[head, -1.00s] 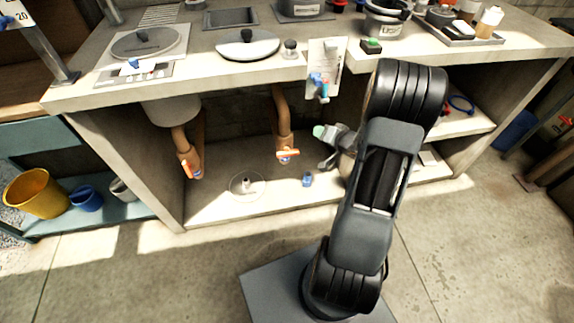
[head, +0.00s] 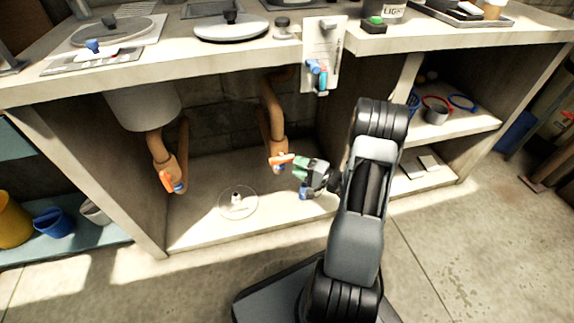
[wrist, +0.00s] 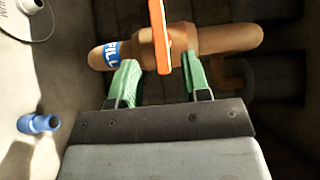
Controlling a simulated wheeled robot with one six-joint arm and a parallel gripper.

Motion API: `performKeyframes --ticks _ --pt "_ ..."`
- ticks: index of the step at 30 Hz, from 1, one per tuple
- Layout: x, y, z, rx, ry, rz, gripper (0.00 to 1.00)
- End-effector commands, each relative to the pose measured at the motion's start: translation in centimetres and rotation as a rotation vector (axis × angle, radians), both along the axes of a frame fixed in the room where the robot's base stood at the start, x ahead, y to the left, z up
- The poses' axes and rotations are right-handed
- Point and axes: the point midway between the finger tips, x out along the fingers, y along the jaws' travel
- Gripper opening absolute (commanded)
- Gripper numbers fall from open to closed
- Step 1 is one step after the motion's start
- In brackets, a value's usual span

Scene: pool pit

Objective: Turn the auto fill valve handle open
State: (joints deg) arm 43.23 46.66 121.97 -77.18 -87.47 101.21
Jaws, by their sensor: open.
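The fill valve handle (head: 281,160) is an orange lever on a tan pipe under the counter, right of another orange-handled valve. In the wrist view the orange handle (wrist: 160,38) stands nearly upright in the picture, across the pipe (wrist: 215,39). A blue label with white letters reading "FILL" (wrist: 112,54) is on the pipe. My gripper (head: 299,166) is open at the right valve. In the wrist view the green fingers of my gripper (wrist: 161,75) stand on either side of the handle's lower end, with gaps showing; I see no grip on it.
The other orange valve handle (head: 171,181) is on the left pipe. A clear disc (head: 238,203) with a small fitting lies on the cabinet floor. A blue fitting (wrist: 38,124) lies at the left in the wrist view. The counter edge (head: 200,59) runs above my gripper.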

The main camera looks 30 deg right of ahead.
Motion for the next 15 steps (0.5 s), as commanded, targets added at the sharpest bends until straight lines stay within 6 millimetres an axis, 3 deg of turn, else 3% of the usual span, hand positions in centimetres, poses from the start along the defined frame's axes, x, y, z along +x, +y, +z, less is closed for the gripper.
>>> performKeyframes --ticks 6,15 --pt "2.8 1.8 -0.2 -0.002 -0.002 0.001 0.43" --pt "4.3 2.8 0.0 -0.002 -0.001 -0.002 0.43"
